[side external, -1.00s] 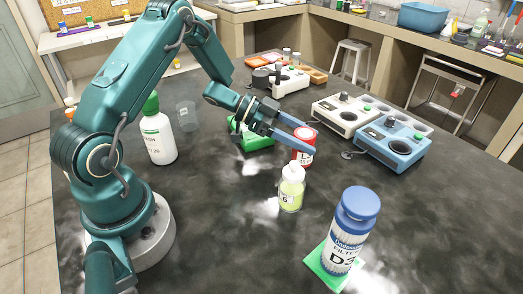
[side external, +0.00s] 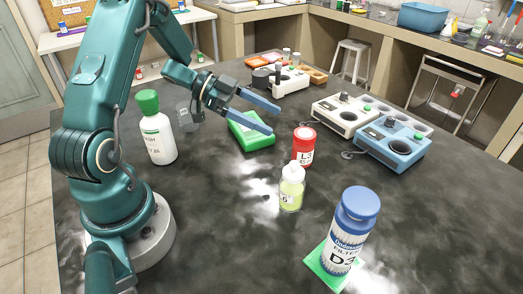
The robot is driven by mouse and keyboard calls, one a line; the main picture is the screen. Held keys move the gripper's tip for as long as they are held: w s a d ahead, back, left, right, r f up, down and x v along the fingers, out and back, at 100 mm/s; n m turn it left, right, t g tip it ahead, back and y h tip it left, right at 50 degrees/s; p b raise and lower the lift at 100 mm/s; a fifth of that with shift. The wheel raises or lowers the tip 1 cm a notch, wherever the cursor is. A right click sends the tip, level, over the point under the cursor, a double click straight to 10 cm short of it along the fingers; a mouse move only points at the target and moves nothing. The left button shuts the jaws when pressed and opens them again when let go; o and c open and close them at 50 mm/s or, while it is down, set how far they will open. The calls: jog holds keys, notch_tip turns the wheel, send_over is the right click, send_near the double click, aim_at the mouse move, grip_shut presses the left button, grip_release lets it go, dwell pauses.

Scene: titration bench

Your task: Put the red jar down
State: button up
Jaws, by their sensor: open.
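The red jar (side external: 304,147) has a red lid and a white label with dark print. It stands upright on the dark bench, just behind a small bottle of yellow-green liquid. My gripper (side external: 276,118) is up and to the left of the jar, clear of it. Its two blue fingers are spread apart with nothing between them. A green block (side external: 252,134) lies on the bench under the fingers.
The yellow-green bottle (side external: 291,190) stands in front of the jar. A blue-lidded filter jar (side external: 349,232) stands on a green mat at the front. A white green-capped bottle (side external: 158,132) is left. White (side external: 346,112) and blue (side external: 394,144) devices sit right.

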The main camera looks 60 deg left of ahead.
jog(key=w+a+r+n+t+y, duration=0.2)
jog(key=r+n+y, duration=0.1)
jog(key=r+y, duration=0.4)
jog(key=w+a+r+n+t+y, duration=0.2)
jog(key=w+r+n+t+y, duration=0.1)
jog(key=r+y, duration=0.35)
jog(key=s+d+f+n+g+h, duration=0.1)
jog(key=s+d+f+n+g, duration=0.1)
jog(key=s+d, duration=0.4)
jog(key=s+d+f+n+g+h, duration=0.1)
jog(key=s+d+f+g, duration=0.3)
jog(key=s, duration=1.1)
jog(key=d+g+h, duration=0.1)
jog(key=d+g, duration=0.1)
jog(key=d, duration=0.1)
jog(key=shift+s+n, duration=0.2)
jog(key=shift+n, duration=0.2)
